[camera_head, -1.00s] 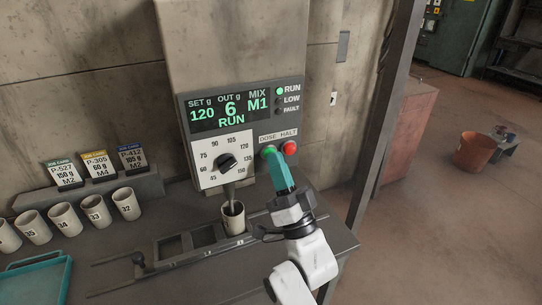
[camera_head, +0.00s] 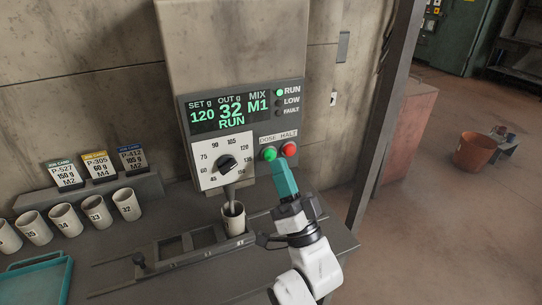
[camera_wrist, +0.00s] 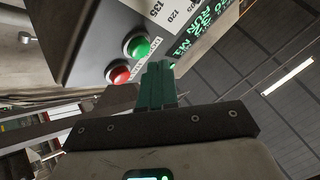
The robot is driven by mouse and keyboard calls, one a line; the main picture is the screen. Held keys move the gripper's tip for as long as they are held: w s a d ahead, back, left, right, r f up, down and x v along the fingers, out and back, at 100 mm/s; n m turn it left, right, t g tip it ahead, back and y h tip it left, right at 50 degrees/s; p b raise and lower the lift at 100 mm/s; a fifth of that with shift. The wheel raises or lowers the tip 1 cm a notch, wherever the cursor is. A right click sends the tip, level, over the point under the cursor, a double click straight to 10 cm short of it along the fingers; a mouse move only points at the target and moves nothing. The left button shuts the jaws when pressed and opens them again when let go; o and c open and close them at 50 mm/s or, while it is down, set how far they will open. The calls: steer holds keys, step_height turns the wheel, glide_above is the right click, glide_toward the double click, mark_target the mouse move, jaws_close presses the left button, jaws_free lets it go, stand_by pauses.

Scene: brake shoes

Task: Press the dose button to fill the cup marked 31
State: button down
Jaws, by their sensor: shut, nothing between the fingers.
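The green dose button (camera_head: 269,154) is on the front of the dosing machine (camera_head: 235,75), left of the red halt button (camera_head: 290,149). My gripper (camera_head: 280,166) is shut and empty, its teal fingertips just below and in front of the buttons. In the wrist view the green button (camera_wrist: 137,46) shows uncovered, beyond the shut fingers (camera_wrist: 158,70), apparently apart from them. The display (camera_head: 230,112) reads set 120 g, out 32 g, mix M1, RUN, with the green RUN light lit. A cup (camera_head: 234,218) stands under the spout (camera_head: 230,195); its number is not readable.
Several numbered cups (camera_head: 95,209) stand at left, below three job cards (camera_head: 97,169). A dial (camera_head: 227,163) sits left of the buttons. A teal tray (camera_head: 38,282) lies front left. A slide rail (camera_head: 195,250) runs under the spout.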

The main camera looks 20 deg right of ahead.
steer(key=shift+s+p, duration=0.45)
steer(key=shift+s, duration=2.05)
steer(key=s+d+f+n+g+h, duration=0.1)
steer(key=s+d+f+n+g, duration=0.1)
steer(key=f+g, duration=0.7)
steer(key=s+d+f+n+g+h, duration=0.15)
steer(key=f+g, duration=0.35)
steer(key=f, duration=0.7)
steer(key=s+d+f+g, duration=0.1)
steer(key=s+f+g, duration=0.2)
steer(key=s, duration=0.5)
steer(key=s+d+f+n+g, duration=0.1)
steer(key=s+f+g, duration=0.2)
steer(key=s+g, duration=0.2)
steer(key=s+d+f+n+g, duration=0.1)
steer(key=s+d+f+g, duration=0.1)
steer(key=s, duration=0.9)
steer(key=shift+f+g, duration=0.9)
steer(key=shift+g, duration=0.1)
